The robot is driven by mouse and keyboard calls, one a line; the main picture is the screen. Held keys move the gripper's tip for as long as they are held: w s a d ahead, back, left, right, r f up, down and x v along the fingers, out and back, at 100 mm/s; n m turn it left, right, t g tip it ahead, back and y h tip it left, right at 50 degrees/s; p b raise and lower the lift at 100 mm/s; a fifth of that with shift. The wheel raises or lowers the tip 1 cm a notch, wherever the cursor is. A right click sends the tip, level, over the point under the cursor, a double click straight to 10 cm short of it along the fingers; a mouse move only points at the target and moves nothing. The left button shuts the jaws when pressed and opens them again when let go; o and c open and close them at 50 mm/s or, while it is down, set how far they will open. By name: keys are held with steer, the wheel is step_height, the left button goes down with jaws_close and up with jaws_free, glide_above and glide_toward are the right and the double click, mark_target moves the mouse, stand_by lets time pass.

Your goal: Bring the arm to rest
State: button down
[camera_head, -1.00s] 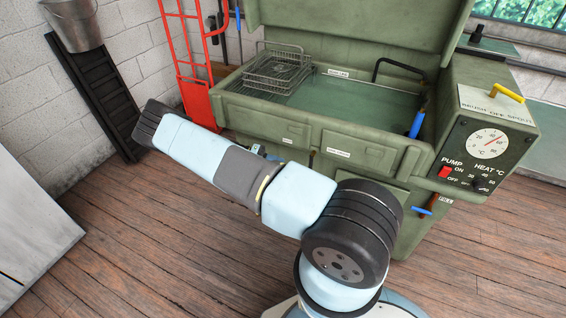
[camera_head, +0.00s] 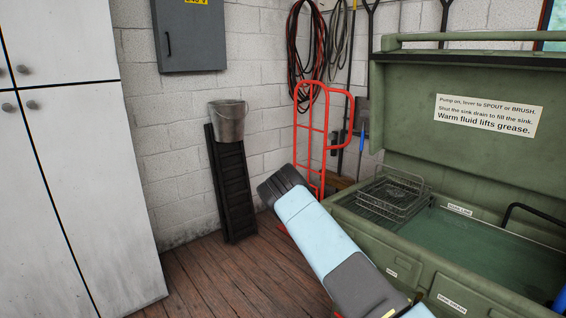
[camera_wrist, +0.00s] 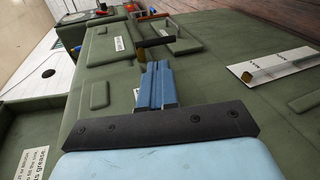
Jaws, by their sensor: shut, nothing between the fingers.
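My gripper (camera_wrist: 156,85) shows in the wrist view with its narrow blue fingers together and nothing between them. It is in front of the green panels of the parts washer (camera_wrist: 220,70), near a dark bar handle (camera_wrist: 158,42); I cannot tell whether it touches anything. In the head view my light blue arm crosses the lower middle in front of the washer (camera_head: 470,85), and my gripper is out of sight. The washer's lid is up, showing greenish fluid and a wire basket (camera_head: 393,195).
A red hand truck (camera_head: 312,140) stands beside the washer against the wall. A metal bucket (camera_head: 229,120) sits over a dark ramp-like rack (camera_head: 232,190). White cabinets (camera_head: 75,190) stand at left and a grey wall box (camera_head: 190,35) hangs above. Wooden floor (camera_head: 230,275) is open between them.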

steer(key=s+a+r+n+t+y, duration=0.1)
steer(key=s+a+r+t+y, duration=0.15)
steer(key=r, duration=0.85)
steer(key=s+a+r+n+t+y, duration=0.1)
steer(key=s+r+t+y, duration=0.2)
steer(key=r, duration=0.7)
steer(key=s+a+r+n+t+y, duration=0.1)
steer(key=s+a+r+t+y, duration=0.2)
steer(key=r, duration=0.8)
steer(key=s+a+r+n+t+y, duration=0.1)
steer(key=s+r+n+t, duration=0.1)
steer(key=s+r, duration=0.5)
steer(key=s+a+r+n+t+y, duration=0.1)
steer(key=s+r+t, duration=0.4)
steer(key=s, duration=1)
step_height(320, 180, up, 3)
steer(key=shift+a+f+n, duration=0.15)
steer(key=shift+n, duration=0.75)
